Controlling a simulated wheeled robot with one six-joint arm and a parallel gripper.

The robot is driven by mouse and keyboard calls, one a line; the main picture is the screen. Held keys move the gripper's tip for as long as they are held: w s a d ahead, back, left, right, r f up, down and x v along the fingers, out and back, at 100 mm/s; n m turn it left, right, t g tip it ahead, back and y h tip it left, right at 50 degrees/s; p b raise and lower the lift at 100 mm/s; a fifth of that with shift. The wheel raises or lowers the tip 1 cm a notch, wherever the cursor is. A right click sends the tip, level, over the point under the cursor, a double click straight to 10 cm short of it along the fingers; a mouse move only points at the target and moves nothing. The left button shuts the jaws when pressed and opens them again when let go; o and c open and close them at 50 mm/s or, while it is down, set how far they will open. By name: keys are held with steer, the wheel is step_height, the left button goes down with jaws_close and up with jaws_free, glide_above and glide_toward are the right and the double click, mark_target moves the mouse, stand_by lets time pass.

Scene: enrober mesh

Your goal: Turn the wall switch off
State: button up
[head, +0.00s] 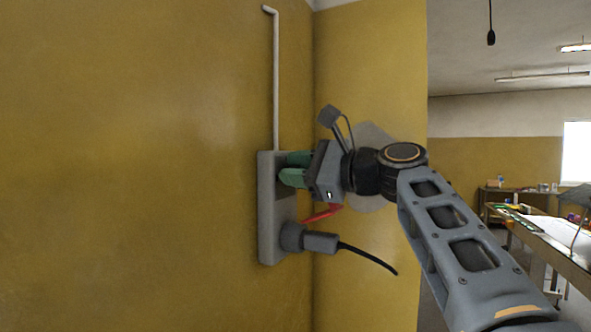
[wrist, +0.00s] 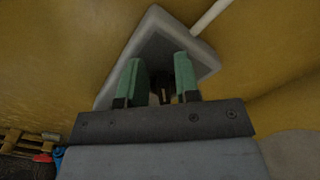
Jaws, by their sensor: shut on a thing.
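A grey wall box (head: 268,222) is mounted on the yellow wall near the corner; it also shows in the wrist view (wrist: 152,25). My gripper (head: 286,169) has its green fingers at the upper part of this box. In the wrist view, the fingers (wrist: 160,72) stand a little apart, with a small dark part, seemingly the wall switch (wrist: 164,93), between them. My gripper is shut on it. The switch's position cannot be told, as the fingers and palm hide most of it.
A grey plug (head: 318,241) with a black cable sits in the box's lower part, below my gripper. A red piece (head: 322,214) shows just above it. A white conduit (head: 276,85) runs up from the box. A workbench (head: 545,246) stands far right.

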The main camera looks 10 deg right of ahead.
steer(key=shift+w+f+n, duration=0.15)
steer(key=shift+f+n, duration=0.15)
steer(key=shift+f, duration=0.1)
stand_by(1.4)
steer(key=o, duration=0.5)
steer(key=shift+o, duration=0.5)
steer(key=shift+r, duration=0.2)
steer(key=b+v, duration=0.3)
steer(key=v, duration=1.1)
steer(key=shift+w, duration=0.1)
